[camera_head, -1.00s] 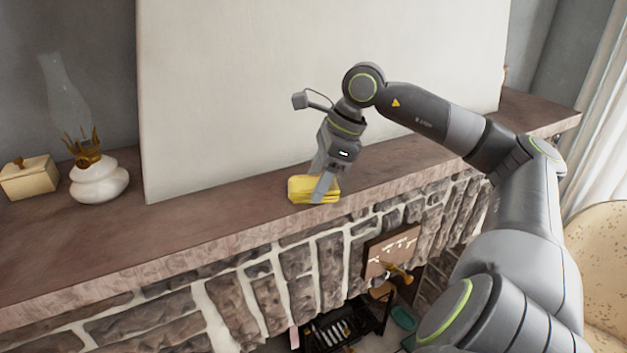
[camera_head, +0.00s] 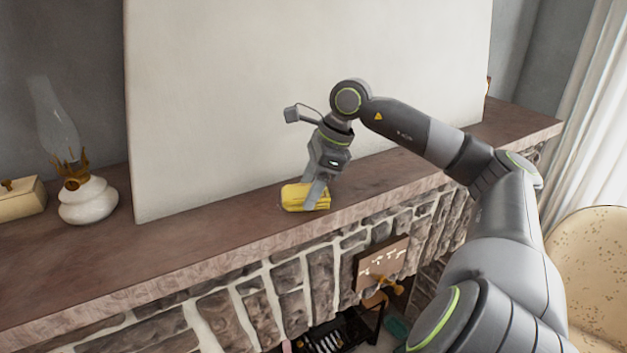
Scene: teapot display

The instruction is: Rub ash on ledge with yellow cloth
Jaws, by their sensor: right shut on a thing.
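The yellow cloth (camera_head: 296,197) is a folded bundle at the front part of the ledge (camera_head: 215,232), a brown mantel top above a stone fireplace. My right gripper (camera_head: 317,196) is shut on the cloth from above, with its fingers tilted. The cloth appears to be on the ledge surface or very close to it. No ash can be made out on the ledge; the area under the cloth is hidden. My left gripper is not in view.
A white oil lamp (camera_head: 88,203) with a glass chimney and a cream box (camera_head: 20,198) stand at the left. The ledge between lamp and cloth is clear. A speckled chair (camera_head: 592,265) is at the right.

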